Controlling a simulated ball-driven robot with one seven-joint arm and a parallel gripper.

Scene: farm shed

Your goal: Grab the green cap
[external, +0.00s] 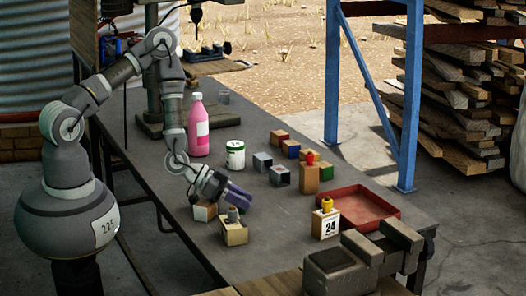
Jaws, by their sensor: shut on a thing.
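My gripper (228,191) is low over the near left part of the table, just above the wooden blocks. It is shut on a dark purple piece (239,198), whose shape is partly hidden by the fingers. I see no separate loose green cap.
A pink bottle (199,127) stands behind the can. Wooden blocks (235,235) lie below the gripper. A vise (345,265) is at the near edge. The table centre has free room.

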